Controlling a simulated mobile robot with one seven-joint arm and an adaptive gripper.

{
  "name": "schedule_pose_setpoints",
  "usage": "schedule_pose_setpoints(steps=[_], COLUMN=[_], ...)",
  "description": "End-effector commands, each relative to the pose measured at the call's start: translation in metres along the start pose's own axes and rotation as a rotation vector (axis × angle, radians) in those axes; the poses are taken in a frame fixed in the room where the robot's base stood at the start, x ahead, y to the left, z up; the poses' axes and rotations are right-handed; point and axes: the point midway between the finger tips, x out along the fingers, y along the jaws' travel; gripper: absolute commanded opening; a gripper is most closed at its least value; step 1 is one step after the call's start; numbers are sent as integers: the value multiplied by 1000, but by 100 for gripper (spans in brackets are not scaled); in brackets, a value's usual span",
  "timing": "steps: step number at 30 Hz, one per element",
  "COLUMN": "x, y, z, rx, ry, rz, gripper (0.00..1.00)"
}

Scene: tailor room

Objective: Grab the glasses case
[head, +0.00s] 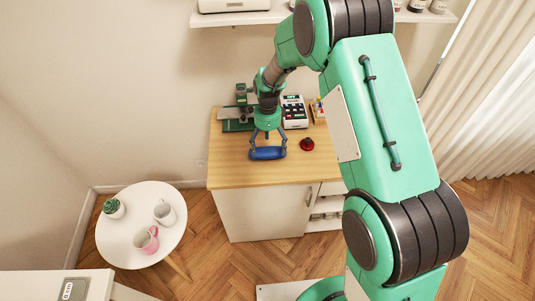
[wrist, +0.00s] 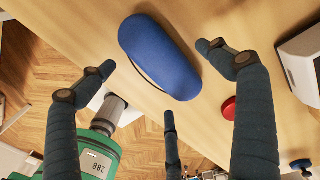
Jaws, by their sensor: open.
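The fingers look apart from the case, and nothing is held.
A red round object (head: 307,144) sits right of the case. A white keypad device (head: 293,111) and a green machine (head: 238,115) stand behind. The wooden top (head: 228,168) is clear to the left. A round white table (head: 125,230) with cups stands lower left.

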Motion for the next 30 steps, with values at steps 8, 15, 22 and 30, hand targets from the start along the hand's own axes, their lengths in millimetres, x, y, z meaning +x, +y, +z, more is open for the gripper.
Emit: schedule_pose_setpoints(steps=[8,15,22,30], x=[33,37,36,36], y=[2,2,2,2], z=[0,0,0,0], rx=[0,0,0,0], ry=[0,0,0,0], rz=[2,0,0,0], gripper=[91,91,91,73])
